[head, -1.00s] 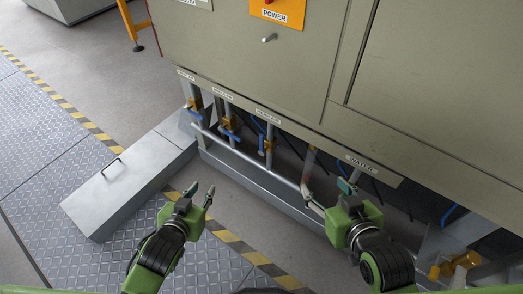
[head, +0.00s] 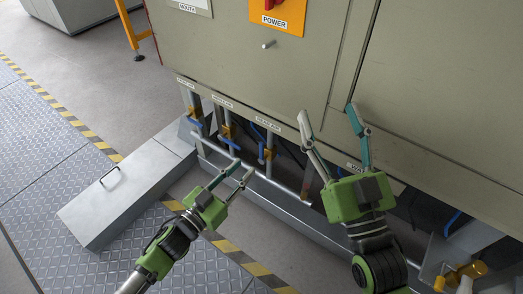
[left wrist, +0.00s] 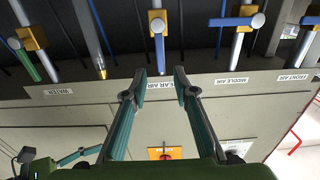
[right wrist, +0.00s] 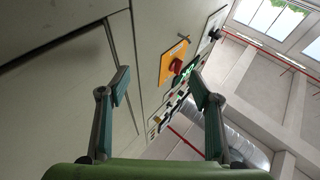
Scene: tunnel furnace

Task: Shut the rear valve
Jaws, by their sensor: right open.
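The rear valve (left wrist: 157,22) is a brass body with a blue lever on a grey pipe, by the REAR AIR label. In the left wrist view its lever lies along the pipe. It also shows in the head view (head: 268,154), below the cabinet's lower edge. My left gripper (head: 243,168) is open and empty, in front of and a little below the valve, apart from it. In the left wrist view the lever's end is close to my left fingertips (left wrist: 160,73). My right gripper (head: 328,112) is open and empty, raised before the cabinet front (head: 240,60).
The middle air valve (left wrist: 242,18) has its blue lever across its pipe. A green-levered water valve (left wrist: 32,38) is on the other side. A horizontal grey pipe (head: 285,187) runs low before the valves. A metal box (head: 125,190) lies on the floor at left.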

